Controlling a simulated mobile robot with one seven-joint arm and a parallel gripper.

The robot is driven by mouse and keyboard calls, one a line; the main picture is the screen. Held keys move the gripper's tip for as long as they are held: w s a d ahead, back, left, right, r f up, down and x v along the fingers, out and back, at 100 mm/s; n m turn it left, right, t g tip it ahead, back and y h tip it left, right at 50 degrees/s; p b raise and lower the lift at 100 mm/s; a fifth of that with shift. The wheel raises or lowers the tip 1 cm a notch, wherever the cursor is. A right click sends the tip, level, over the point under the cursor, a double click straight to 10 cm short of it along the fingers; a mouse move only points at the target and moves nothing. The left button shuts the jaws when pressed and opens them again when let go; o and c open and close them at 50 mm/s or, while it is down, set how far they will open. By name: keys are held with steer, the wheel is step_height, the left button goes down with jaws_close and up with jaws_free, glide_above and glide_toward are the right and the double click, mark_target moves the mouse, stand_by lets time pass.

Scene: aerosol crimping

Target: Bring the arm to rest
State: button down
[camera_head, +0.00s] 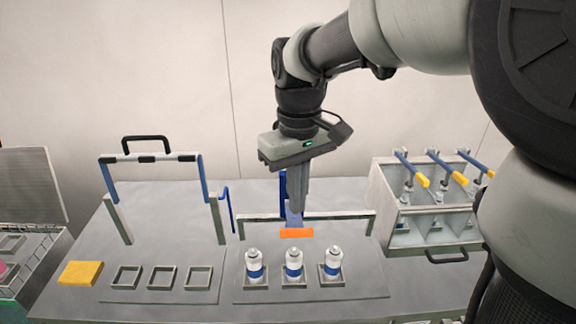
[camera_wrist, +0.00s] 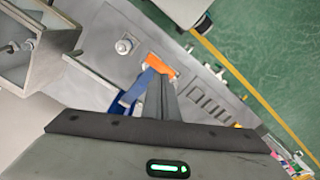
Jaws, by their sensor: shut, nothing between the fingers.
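My gripper (camera_head: 297,212) hangs from my arm, pointing down over the back of the right-hand fixture plate in the head view. Its fingers are shut together with nothing between them. In the wrist view the shut fingers (camera_wrist: 161,84) show beside a blue lever. An orange block (camera_head: 297,233) sits just below and in front of the fingertips; it also shows in the wrist view (camera_wrist: 159,65). Whether the fingertips touch the orange block or the blue lever (camera_head: 283,185) behind them, I cannot tell.
Three white bottles with blue bands, the middle one (camera_head: 294,265) included, stand in square holders. Empty square holders (camera_head: 162,277) and a yellow block (camera_head: 81,273) are to the left. A raised blue-sided frame (camera_head: 150,157) stands behind them. A metal box (camera_head: 428,224) with yellow-tipped levers is at right.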

steer(key=shift+s+d+r, duration=0.1)
steer(key=shift+d+r, duration=0.05)
steer(key=shift+d, duration=0.05)
steer(key=s+d+r+m+t, duration=0.3)
steer(key=s+d+m+t, duration=0.2)
steer(key=s+d, duration=0.5)
steer(key=s+m, duration=0.1)
steer(key=s, duration=0.1)
steer(key=shift+s+r+t, duration=0.15)
steer(key=shift+s+t, duration=0.15)
steer(key=shift+s, duration=0.1)
